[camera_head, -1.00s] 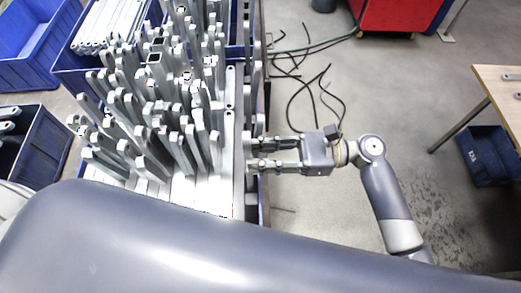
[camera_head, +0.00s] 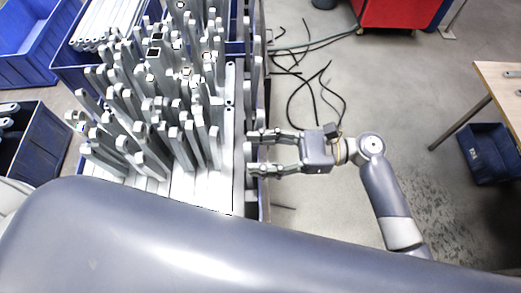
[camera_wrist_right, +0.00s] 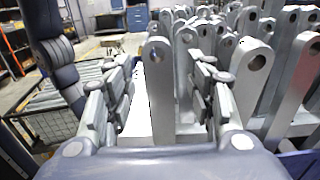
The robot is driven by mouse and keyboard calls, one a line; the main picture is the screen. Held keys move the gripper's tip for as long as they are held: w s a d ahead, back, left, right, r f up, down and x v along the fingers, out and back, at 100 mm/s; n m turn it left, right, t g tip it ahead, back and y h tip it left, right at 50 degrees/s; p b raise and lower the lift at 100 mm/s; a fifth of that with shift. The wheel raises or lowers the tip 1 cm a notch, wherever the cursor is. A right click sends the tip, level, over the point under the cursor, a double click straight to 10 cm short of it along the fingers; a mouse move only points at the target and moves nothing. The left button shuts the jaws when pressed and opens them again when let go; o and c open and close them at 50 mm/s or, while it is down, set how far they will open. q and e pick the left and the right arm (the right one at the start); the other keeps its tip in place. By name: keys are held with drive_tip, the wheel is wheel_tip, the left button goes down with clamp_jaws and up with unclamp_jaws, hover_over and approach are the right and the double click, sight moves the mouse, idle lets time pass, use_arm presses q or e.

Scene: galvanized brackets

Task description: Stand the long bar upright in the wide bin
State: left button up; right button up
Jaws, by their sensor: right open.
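The wide bin, a blue bin (camera_head: 264,205), holds many grey metal bars standing upright or leaning. My right gripper (camera_head: 249,152) is at the bin's right side, open, with its fingers pointing left. In the right wrist view, a long flat bar with a hole near its rounded top (camera_wrist_right: 160,90) stands nearly upright between the spread fingers (camera_wrist_right: 168,85). Gaps show between this bar and both fingers. Its lower end is hidden behind my gripper body. My left gripper is not in view.
More blue bins stand left (camera_head: 25,45) and lower left (camera_head: 45,140). Black cables (camera_head: 318,90) lie on the floor. A wooden table (camera_head: 497,90) and a small blue bin (camera_head: 487,153) stand right. Other bars crowd the right of the wrist view.

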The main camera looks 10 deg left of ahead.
drive_tip(key=shift+d, duration=0.15)
drive_tip(key=v, duration=1.1)
drive_tip(key=shift+w+d, duration=0.2)
drive_tip(key=shift+d, duration=0.15)
